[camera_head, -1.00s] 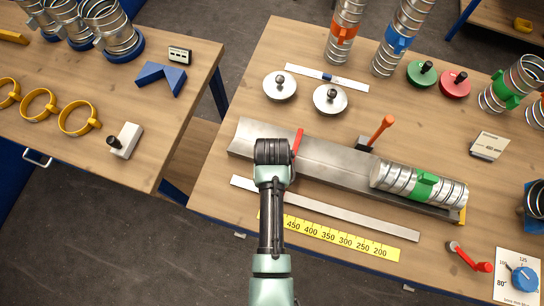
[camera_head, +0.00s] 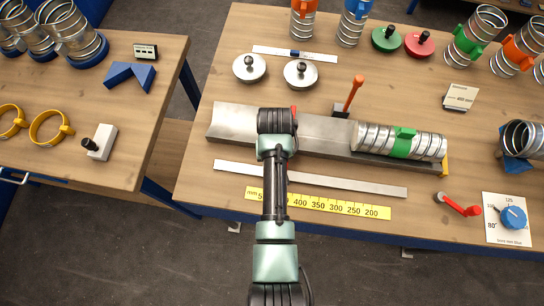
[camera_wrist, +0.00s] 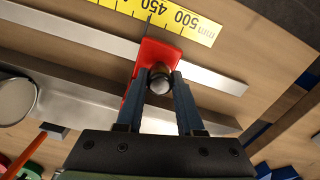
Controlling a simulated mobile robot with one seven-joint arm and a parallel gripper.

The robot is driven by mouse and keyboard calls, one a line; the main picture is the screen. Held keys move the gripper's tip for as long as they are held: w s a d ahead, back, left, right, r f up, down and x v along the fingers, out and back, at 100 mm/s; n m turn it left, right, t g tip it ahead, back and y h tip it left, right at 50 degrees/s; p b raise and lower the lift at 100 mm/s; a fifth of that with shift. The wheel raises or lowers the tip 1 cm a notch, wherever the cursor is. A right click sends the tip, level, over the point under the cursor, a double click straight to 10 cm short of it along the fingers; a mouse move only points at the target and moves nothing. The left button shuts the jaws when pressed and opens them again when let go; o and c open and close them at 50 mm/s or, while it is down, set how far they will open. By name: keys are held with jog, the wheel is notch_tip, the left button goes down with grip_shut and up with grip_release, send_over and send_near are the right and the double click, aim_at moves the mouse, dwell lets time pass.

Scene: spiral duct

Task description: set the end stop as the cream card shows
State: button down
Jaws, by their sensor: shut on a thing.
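My gripper (camera_wrist: 158,88) is shut on the end stop (camera_wrist: 153,52), a red piece with a round metal knob between the fingers. In the head view the gripper (camera_head: 277,120) hides most of the stop, and a red edge (camera_head: 294,112) shows at its right. The stop is at the left part of the grey trough (camera_head: 320,132). A thin pointer line runs from it to the yellow millimetre scale (camera_wrist: 170,14), close to the 450 label. The cream card (camera_head: 460,97) stands at the right; its print is too small to read surely.
A spiral duct with a green clamp (camera_head: 404,140) lies in the trough's right part. An orange lever (camera_head: 353,92) rises behind the trough. A red crank (camera_head: 459,204) and blue dial (camera_head: 513,218) are at front right. Metal caps (camera_head: 300,74) stand behind.

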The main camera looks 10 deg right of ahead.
jog(key=c, duration=0.5)
grip_release()
jog(key=shift+c, duration=0.2)
jog(key=shift+a, duration=0.1)
jog(key=shift+r, duration=0.1)
notch_tip(320, 180, up, 13)
